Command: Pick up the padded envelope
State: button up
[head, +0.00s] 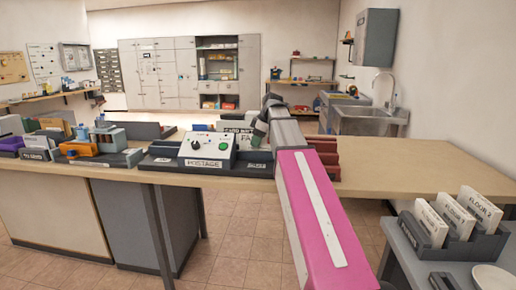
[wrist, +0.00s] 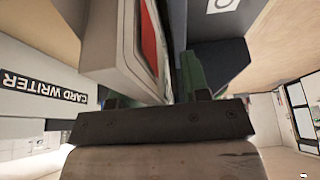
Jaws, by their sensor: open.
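I cannot make out a padded envelope for certain in either view. My gripper (head: 259,130) is at the far end of my pink and white arm, low over the counter behind the grey postage machine (head: 207,150). In the wrist view my gripper (wrist: 160,75) is open, with a green finger showing on the right. A pale box-like thing with a red panel (wrist: 150,38) is very close to the fingers and covers part of the view. I cannot tell whether it touches them.
The card writer (wrist: 42,88) is close on the left in the wrist view. The wooden counter (head: 400,180) is clear on the right. Dark red trays (head: 325,150) stand right of my arm. A side table holds a rack of labelled cards (head: 455,215). A sink (head: 370,120) is behind.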

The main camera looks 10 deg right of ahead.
grip_shut()
jog(key=shift+r, duration=0.15)
